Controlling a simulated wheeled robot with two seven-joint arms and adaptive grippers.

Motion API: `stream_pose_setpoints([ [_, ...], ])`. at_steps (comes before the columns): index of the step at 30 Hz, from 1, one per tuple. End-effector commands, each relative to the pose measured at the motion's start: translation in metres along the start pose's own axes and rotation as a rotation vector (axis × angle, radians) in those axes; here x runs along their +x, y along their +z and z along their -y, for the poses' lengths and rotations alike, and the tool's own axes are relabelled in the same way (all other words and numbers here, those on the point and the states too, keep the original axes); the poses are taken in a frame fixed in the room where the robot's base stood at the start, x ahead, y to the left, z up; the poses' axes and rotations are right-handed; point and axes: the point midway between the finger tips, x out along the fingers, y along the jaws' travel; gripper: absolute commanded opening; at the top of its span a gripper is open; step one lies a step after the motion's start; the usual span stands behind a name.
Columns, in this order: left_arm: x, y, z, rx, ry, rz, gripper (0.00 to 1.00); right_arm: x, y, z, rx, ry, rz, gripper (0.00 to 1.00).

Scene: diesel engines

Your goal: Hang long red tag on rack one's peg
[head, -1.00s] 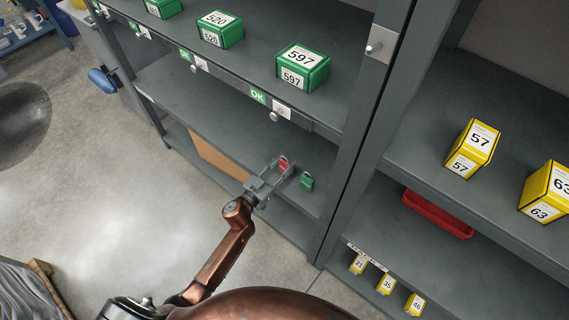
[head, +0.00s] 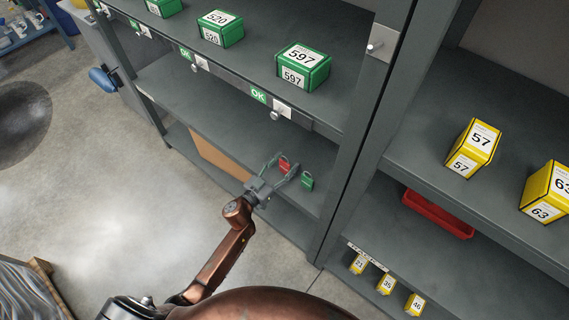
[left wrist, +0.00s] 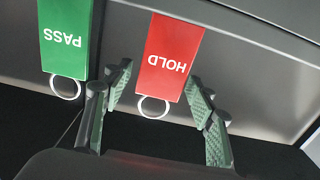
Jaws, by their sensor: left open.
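The long red tag (head: 285,168) lies on the lower shelf of the left rack. In the left wrist view the red tag (left wrist: 171,58) reads HOLD, upside down, with a metal ring at its near end. My left gripper (head: 286,163) is open, with its fingers either side of the tag's ring end; the fingers (left wrist: 160,78) look apart from the tag. A peg (head: 276,114) sticks out of a metal plate on the shelf edge above, and another peg (head: 375,47) is on the rack upright. Which peg is rack one's I cannot tell. My right gripper is not in view.
A green tag (head: 307,181) reading PASS (left wrist: 66,38) lies close beside the red one. Green numbered boxes (head: 303,67) stand on the shelf above. The right rack holds yellow boxes (head: 473,148) and a red tray (head: 438,214). Open floor lies left.

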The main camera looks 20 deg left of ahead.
Motion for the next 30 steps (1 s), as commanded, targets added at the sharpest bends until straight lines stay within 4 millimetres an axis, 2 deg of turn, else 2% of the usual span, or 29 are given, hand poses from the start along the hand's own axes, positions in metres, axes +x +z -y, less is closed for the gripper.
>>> stream_pose_setpoints([
  [5,0.0,0.001,0.0,0.001,0.0,0.0,0.52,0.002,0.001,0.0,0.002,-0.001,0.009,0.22],
  [8,0.0,0.002,0.0,0.001,0.0,0.0,0.52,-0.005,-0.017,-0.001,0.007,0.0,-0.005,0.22],
  [24,-0.063,-0.005,0.001,0.001,-0.001,0.0,0.52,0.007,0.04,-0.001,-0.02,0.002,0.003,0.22],
  [30,-0.077,-0.004,0.001,0.0,0.0,-0.001,0.52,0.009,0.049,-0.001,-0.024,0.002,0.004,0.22],
])
